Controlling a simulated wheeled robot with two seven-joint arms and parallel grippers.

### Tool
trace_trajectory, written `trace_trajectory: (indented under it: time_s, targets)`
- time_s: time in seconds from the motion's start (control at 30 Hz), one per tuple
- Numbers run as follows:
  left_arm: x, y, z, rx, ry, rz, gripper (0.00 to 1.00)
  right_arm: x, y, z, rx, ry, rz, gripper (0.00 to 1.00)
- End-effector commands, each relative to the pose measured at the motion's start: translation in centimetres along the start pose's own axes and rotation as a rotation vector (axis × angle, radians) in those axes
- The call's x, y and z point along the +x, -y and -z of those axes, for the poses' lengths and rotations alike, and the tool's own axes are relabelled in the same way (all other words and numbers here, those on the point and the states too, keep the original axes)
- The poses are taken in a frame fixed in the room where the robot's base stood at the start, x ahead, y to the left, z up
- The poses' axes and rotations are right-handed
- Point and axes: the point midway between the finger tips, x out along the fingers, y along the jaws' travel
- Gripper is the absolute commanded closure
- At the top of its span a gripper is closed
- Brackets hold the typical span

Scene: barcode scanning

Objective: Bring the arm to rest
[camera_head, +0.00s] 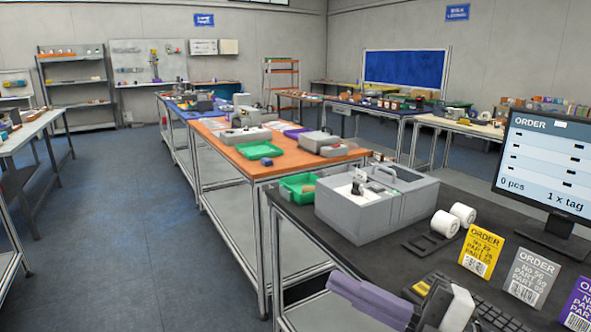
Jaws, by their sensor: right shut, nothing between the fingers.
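My right gripper (443,303) is at the bottom of the head view, low over the front part of the dark bench. Only part of it shows, black and white, and it is shut with nothing seen in it. It is near a black keyboard (492,318), which it partly covers. Whether it touches the bench cannot be told. My left gripper is not in view.
The dark bench (330,238) carries a grey box machine (345,216), a green tray (297,186), white rolls (445,223), yellow (480,250) and grey (531,276) order cards and a monitor (545,165). An orange-topped bench (262,168) stands behind. Open floor (115,240) lies left.

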Motion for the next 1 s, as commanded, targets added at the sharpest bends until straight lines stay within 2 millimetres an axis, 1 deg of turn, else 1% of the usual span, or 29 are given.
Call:
trace_trajectory:
  time_s: [0.03, 0.07, 0.1, 0.13, 0.17, 0.2, 0.27, 0.3, 0.33, 0.37, 0.4, 0.43, 0.47, 0.5, 0.6, 0.7, 0.8, 0.83, 0.9, 1.0]
  targets:
    - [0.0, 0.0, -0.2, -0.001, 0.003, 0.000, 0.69, -0.8, 1.6, -1.8, 0.138, 0.092, -0.088, 1.00]
    - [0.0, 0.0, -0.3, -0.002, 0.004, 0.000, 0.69, -1.5, 2.5, -3.0, 0.210, 0.152, -0.134, 1.00]
    - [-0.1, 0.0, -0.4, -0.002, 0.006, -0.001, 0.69, -2.7, 4.1, -4.8, 0.307, 0.241, -0.188, 1.00]
    - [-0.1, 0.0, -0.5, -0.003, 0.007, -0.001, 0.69, -3.8, 5.5, -6.1, 0.378, 0.313, -0.222, 1.00]
    - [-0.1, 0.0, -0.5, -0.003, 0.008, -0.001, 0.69, -5.0, 7.2, -7.2, 0.449, 0.387, -0.251, 1.00]
    - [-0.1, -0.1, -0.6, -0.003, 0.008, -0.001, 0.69, -6.6, 9.5, -8.5, 0.535, 0.477, -0.278, 1.00]
    - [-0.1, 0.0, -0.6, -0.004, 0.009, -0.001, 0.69, -9.1, 13.1, -9.8, 0.651, 0.606, -0.304, 1.00]
    - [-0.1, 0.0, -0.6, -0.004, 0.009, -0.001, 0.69, -10.7, 15.7, -10.4, 0.723, 0.688, -0.312, 1.00]
    - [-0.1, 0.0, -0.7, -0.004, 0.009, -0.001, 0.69, -12.0, 17.6, -10.6, 0.775, 0.748, -0.316, 1.00]
    - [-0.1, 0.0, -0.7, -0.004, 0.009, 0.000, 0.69, -13.2, 19.5, -10.6, 0.826, 0.805, -0.316, 1.00]
    - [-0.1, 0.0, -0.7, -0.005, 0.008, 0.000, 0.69, -14.9, 22.2, -10.5, 0.894, 0.879, -0.313, 1.00]
    - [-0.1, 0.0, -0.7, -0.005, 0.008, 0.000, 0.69, -16.1, 24.1, -10.2, 0.942, 0.933, -0.308, 1.00]
    - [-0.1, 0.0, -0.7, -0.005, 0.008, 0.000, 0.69, -17.3, 25.9, -9.8, 0.990, 0.985, -0.303, 1.00]
    - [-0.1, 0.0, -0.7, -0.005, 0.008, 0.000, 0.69, -18.8, 28.4, -9.1, 1.050, 1.050, -0.291, 1.00]
    - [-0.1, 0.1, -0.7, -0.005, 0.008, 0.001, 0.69, -21.9, 33.5, -6.9, 1.181, 1.187, -0.259, 1.00]
    - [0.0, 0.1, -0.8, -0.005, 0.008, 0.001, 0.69, -24.0, 37.0, -4.6, 1.278, 1.280, -0.228, 1.00]
    - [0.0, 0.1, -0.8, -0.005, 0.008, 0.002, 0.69, -25.3, 39.1, -3.1, 1.337, 1.336, -0.206, 1.00]
    - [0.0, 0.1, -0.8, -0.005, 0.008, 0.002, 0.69, -25.5, 39.5, -2.8, 1.347, 1.346, -0.202, 1.00]
    - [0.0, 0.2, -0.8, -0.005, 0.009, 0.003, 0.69, -25.8, 40.0, -2.4, 1.362, 1.358, -0.196, 1.00]
    - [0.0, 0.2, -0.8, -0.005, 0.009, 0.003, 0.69, -25.8, 40.0, -2.4, 1.362, 1.358, -0.196, 1.00]
